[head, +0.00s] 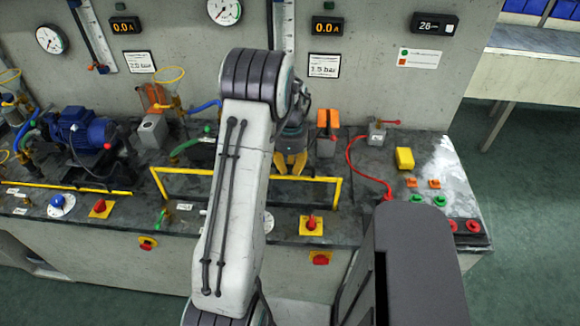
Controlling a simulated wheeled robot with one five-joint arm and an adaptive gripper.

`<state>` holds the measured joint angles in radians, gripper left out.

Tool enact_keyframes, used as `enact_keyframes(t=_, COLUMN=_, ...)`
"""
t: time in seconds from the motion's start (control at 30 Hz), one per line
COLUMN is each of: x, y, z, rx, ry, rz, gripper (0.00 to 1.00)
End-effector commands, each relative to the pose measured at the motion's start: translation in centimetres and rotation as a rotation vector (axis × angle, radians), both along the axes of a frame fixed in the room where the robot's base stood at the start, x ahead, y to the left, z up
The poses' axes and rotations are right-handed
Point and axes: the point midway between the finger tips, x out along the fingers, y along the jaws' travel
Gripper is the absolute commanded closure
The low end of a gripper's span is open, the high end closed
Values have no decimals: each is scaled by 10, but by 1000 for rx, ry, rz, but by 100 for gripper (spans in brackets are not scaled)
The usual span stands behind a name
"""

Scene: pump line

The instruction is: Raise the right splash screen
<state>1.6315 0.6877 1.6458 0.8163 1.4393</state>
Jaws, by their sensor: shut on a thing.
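The right splash screen is a yellow frame (320,178) near the middle of the bench's front part. Its top bar runs across the picture, and a leg shows at each end, so the bar stands above the bench top. My arm hides part of the bar. My gripper (290,168) has yellow fingers and is shut on the top bar, right of its middle. The fingertips are small and partly merge with the yellow bar. The left splash screen (70,187) shows as a low yellow bar at the left.
Behind the screen stand a blue pump (80,130), hoses and fittings. In front are red knobs on yellow plates (311,225). At the right are a red cable (358,165), a yellow box (404,158) and several buttons. Gauges and displays (327,27) are on the back panel.

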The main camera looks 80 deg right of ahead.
Motion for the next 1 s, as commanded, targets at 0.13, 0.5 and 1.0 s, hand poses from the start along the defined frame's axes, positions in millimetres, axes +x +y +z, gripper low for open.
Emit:
enact_keyframes(t=0.13, x=0, y=-7, z=11, rx=-23, ry=1, rz=1, gripper=100)
enact_keyframes(t=0.5, x=0, y=-7, z=33, rx=-24, ry=1, rz=1, gripper=100)
enact_keyframes(t=1.0, x=0, y=-6, z=64, rx=-23, ry=1, rz=1, gripper=100)
